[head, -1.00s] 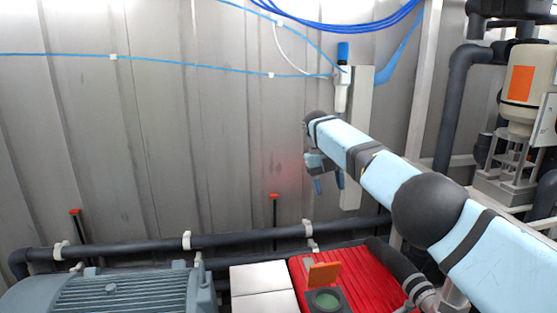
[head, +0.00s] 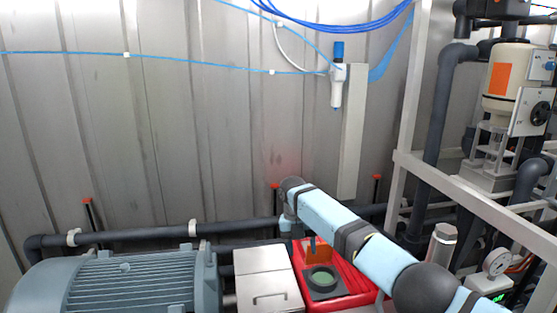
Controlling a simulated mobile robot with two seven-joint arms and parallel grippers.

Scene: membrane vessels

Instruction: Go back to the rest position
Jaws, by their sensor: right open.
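My right arm comes in from the lower right in the head view and reaches over the red box. My right gripper (head: 312,246) points down above the box, near its raised orange flap. The gripper is open, with nothing seen between its fingers. It is small and partly hidden by the arm's wrist. My left gripper is not in view.
A red box (head: 353,299) with a dark round opening (head: 322,279) lies below my right arm. Left of it are a metal box with a handle (head: 268,285) and a grey finned motor (head: 120,285). Pipes, a white frame (head: 470,192) and a pump (head: 507,72) stand right.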

